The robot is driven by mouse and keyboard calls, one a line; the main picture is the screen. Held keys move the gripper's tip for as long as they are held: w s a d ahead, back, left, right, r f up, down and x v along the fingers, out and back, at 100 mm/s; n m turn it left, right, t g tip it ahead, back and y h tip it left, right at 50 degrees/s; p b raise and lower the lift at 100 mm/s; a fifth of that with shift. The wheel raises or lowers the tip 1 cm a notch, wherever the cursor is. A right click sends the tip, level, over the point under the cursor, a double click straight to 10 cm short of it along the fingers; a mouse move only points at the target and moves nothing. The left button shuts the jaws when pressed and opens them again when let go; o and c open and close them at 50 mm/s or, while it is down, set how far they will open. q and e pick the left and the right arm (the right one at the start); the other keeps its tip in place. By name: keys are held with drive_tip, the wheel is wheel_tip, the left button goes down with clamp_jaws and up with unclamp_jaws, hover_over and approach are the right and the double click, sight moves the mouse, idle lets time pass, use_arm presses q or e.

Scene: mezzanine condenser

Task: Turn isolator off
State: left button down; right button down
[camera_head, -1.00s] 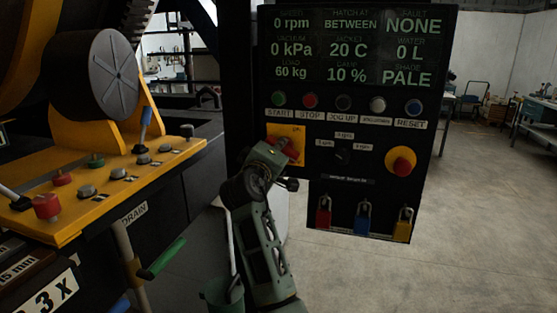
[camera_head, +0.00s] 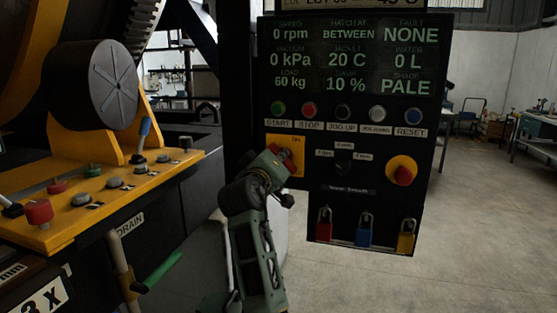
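The isolator is a yellow plate (camera_head: 297,143) with a red rotary handle (camera_head: 287,158), at the left side of the black control panel in the head view. An "ON" label is at the plate's top. The handle sits at a slant, from upper left to lower right. My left gripper (camera_head: 275,160) is right at the handle, over the plate's lower left part. It hides part of the handle and plate. I cannot tell whether its fingers are closed on the handle. My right gripper is not in view.
The panel's button row (camera_head: 342,111), a selector knob (camera_head: 343,155) and a red emergency stop (camera_head: 403,175) are close by. Padlocks (camera_head: 363,235) hang below. A yellow console (camera_head: 100,200) with buttons and levers stands at left.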

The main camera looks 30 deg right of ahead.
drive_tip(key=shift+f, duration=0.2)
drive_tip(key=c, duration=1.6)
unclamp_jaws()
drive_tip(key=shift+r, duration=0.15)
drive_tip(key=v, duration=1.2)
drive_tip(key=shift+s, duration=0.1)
